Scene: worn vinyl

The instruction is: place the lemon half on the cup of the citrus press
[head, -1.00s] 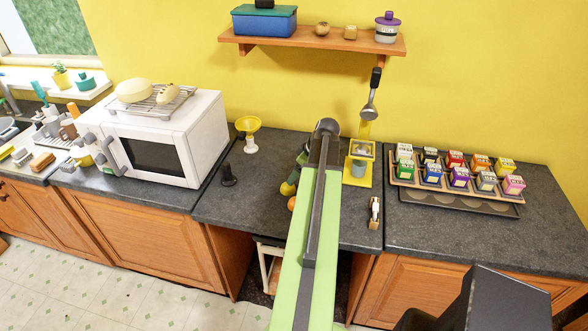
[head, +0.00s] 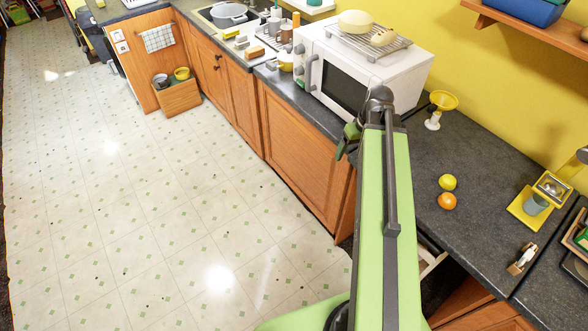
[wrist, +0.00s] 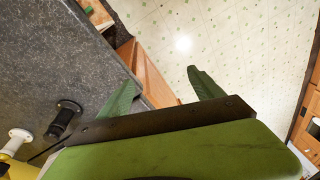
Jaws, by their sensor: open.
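A yellow fruit (head: 447,182) lies on the dark counter beside an orange fruit (head: 446,201); I cannot tell whether it is a lemon half. A yellow stand (head: 529,208) with a grey cup (head: 536,204) is at the right in the head view, apparently the citrus press. My gripper (head: 348,140) is near the counter's front edge by the microwave, partly hidden by my arm. In the wrist view my gripper (wrist: 163,92) has its green fingers spread, with nothing between them. It is well left of the fruit and press.
A white microwave (head: 362,75) stands behind my gripper. A yellow funnel (head: 443,100) on a white stand is right of it. A black upright item (wrist: 62,118) stands on the counter in the wrist view. The floor (head: 180,210) at left is clear.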

